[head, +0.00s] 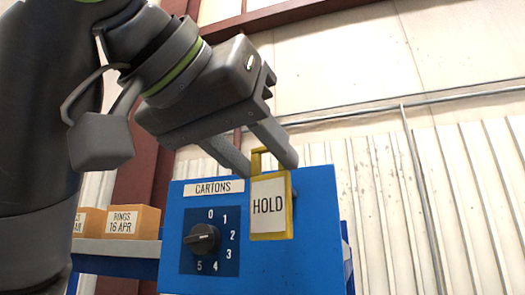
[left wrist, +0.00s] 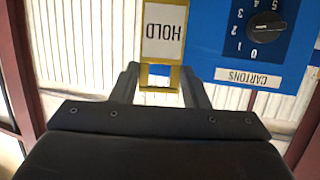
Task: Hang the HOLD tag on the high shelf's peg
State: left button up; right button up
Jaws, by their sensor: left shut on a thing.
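The HOLD tag (head: 268,212) is a yellow-framed card with a white face. It hangs upright in front of the right part of a blue panel (head: 300,260), its top near the panel's upper edge. My left gripper (head: 267,166) comes down from above and is shut on the tag's yellow top part. In the left wrist view the tag (left wrist: 164,30) appears upside down, with its yellow top between the fingers (left wrist: 160,78). I cannot make out the peg, nor whether the tag touches the panel. My right gripper is not in view.
The panel carries a CARTONS label (head: 213,188) and a black dial (head: 202,239) left of the tag. Cardboard boxes, one marked RINGS (head: 135,221), stand on a shelf (head: 115,246) at left. A pale ribbed wall (head: 390,190) and dark red column (head: 150,120) are behind.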

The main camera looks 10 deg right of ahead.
pick_arm(q)
jog(key=shift+w, duration=0.15)
jog(key=shift+w+d, duration=0.25)
jog(key=shift+w, duration=0.05)
jog(key=shift+p+x, duration=0.45)
jog(key=shift+x, duration=0.5)
jog(key=w+d, duration=0.2)
jog(key=w, duration=0.1)
jog(key=w+d+f+p, duration=0.1)
jog(key=w, duration=0.1)
jog(key=shift+w+d, duration=0.15)
jog(key=shift+w, duration=0.1)
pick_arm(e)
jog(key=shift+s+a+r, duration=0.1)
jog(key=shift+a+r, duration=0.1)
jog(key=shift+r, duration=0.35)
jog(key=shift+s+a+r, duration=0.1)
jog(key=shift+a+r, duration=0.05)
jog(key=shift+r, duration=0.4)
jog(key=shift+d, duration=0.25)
